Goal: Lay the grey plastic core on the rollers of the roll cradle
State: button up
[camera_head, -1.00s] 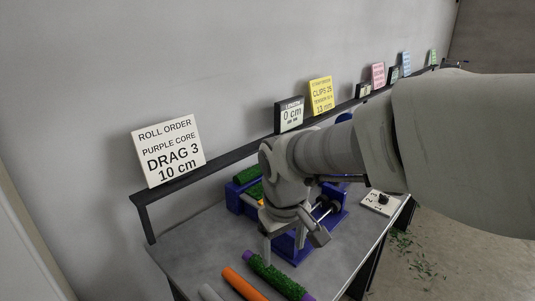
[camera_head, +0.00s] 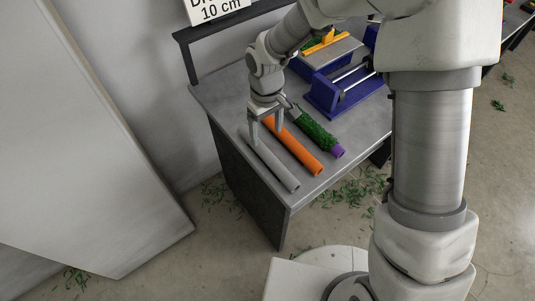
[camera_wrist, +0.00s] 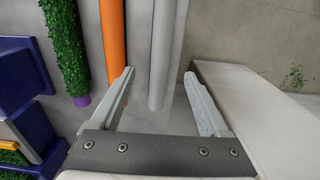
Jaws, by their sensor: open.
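The grey plastic core (camera_head: 272,163) lies on the table near its left edge. In the wrist view the core (camera_wrist: 162,50) runs up the picture, with its near end between the spread fingers. My gripper (camera_head: 266,135) is open and empty, pointing down at the far end of the grey core; it also shows in the wrist view (camera_wrist: 159,73). I cannot tell how high the fingertips are above the core. The blue roll cradle (camera_head: 325,102) with its metal rollers stands farther back on the right; nothing is seen lying on the rollers.
An orange core (camera_head: 300,154) lies right beside the grey one. A purple core with green covering (camera_head: 320,134) lies beyond it. A blue tray with a yellow-handled tool (camera_head: 324,42) stands behind. The grey table (camera_head: 230,97) has bare room at left.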

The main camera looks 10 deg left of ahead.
aim_at(267, 152)
notch_tip(267, 152, down, 4)
jog(key=shift+r, duration=0.1)
jog(key=shift+s+d+f, duration=0.1)
jog(key=shift+f, duration=1.25)
jog(key=shift+s+f, duration=0.1)
jog(key=shift+f, duration=1.25)
grip_shut()
